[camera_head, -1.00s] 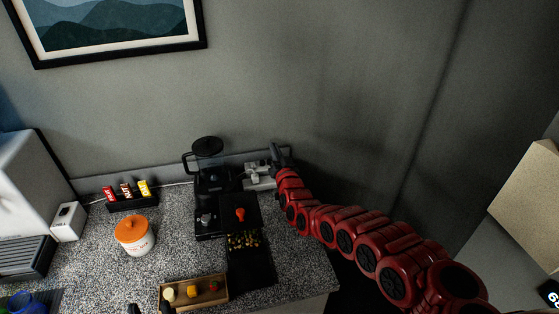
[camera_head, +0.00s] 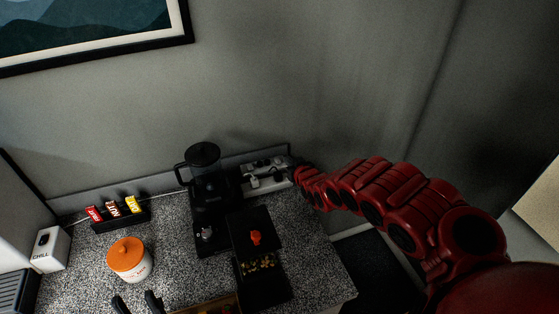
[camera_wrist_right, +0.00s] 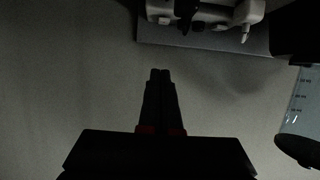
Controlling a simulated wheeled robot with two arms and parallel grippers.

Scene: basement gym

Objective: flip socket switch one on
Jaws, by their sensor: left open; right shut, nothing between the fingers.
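The white socket strip (camera_head: 252,184) sits low against the wall at the counter's back right, with dark plugs in it. In the right wrist view the socket strip (camera_wrist_right: 222,16) is at the top edge, partly cut off, and I cannot tell its switch positions. My right gripper (camera_head: 294,166) is at the strip's right end, small and dark in the head view. In the wrist view the right gripper (camera_wrist_right: 160,72) is shut and empty, its tips apart from the strip. My left gripper (camera_head: 136,302) is open at the bottom edge, over the counter front.
A black board (camera_head: 262,285) with chopped bits, an orange-lidded jar (camera_head: 130,262), a snack rack (camera_head: 120,218) and a white box (camera_head: 50,248) are on the speckled counter (camera_head: 185,285). Bare wall (camera_head: 300,80) is above.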

